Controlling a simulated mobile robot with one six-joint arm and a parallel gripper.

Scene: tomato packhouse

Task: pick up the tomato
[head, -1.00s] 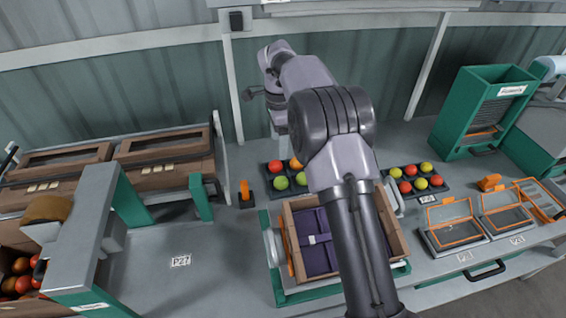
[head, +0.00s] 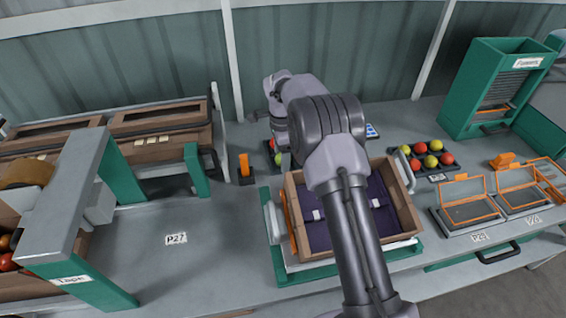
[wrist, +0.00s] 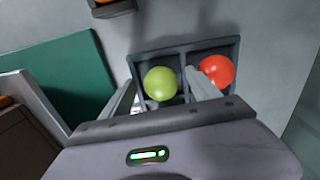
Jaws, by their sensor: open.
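In the wrist view a green tomato (wrist: 160,83) and a red tomato (wrist: 216,71) sit in separate compartments of a dark tray (wrist: 187,52). My gripper (wrist: 161,84) is open, with one finger on each side of the green tomato; its right finger reaches between the two tomatoes. I cannot tell whether either finger touches a tomato. In the head view this tray is mostly hidden behind my arm, with part of a green tomato (head: 279,159) showing. My fingers are hidden there.
A wooden crate (head: 291,215) with a dark lining stands under my forearm. A second tray (head: 437,176) of red and yellow-green tomatoes lies to the right. An orange-topped item (head: 244,165) stands left of the near tray. The bench around label P27 (head: 176,239) is clear.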

